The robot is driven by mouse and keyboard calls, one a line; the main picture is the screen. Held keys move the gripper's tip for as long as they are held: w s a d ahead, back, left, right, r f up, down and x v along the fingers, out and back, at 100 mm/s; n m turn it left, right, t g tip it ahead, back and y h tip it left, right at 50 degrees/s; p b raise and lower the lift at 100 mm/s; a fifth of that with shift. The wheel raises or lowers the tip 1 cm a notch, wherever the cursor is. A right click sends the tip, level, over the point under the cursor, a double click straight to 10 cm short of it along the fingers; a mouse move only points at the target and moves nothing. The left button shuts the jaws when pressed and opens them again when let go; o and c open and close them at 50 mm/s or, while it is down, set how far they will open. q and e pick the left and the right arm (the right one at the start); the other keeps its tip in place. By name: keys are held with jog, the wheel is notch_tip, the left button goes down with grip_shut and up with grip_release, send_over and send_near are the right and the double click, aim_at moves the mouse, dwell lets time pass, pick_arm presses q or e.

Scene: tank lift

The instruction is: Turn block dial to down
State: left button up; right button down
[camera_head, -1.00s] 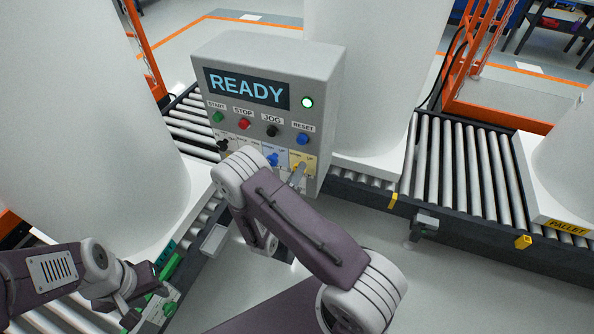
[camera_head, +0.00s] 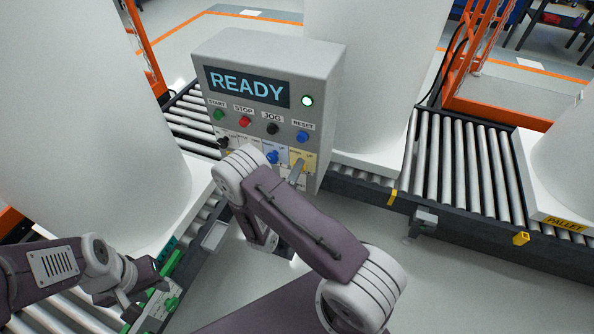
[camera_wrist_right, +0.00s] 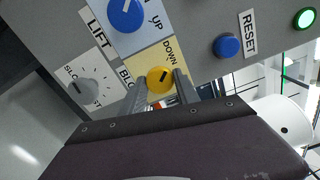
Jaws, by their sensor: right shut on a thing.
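The yellow block dial (camera_wrist_right: 160,79) sits on a pale yellow panel of the grey control box (camera_head: 325,80). A label reading DOWN is beside it, and a label starting BLO is partly hidden. A dark mark shows on the dial's face; its exact heading is hard to tell. My right gripper (camera_wrist_right: 160,90) has its two fingers on either side of the dial, shut on it. In the head view its fingers (camera_head: 297,172) reach the panel's lower right and largely cover the dial. My left gripper (camera_head: 128,308) is low at the left, by green parts; its jaws are unclear.
A blue dial (camera_wrist_right: 127,12) is beside the yellow one, with a grey dial (camera_wrist_right: 83,88) nearby. The box has a READY screen (camera_head: 247,88), a lit green lamp (camera_head: 307,101) and a blue RESET button (camera_head: 302,137). Roller conveyors (camera_head: 465,170) and large white cylinders surround it.

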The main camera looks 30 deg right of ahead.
jog(key=c, duration=0.9)
grip_release()
jog(key=shift+a, duration=0.1)
jog(key=b+v, duration=0.1)
jog(key=v, duration=0.8)
jog(key=shift+b, duration=0.35)
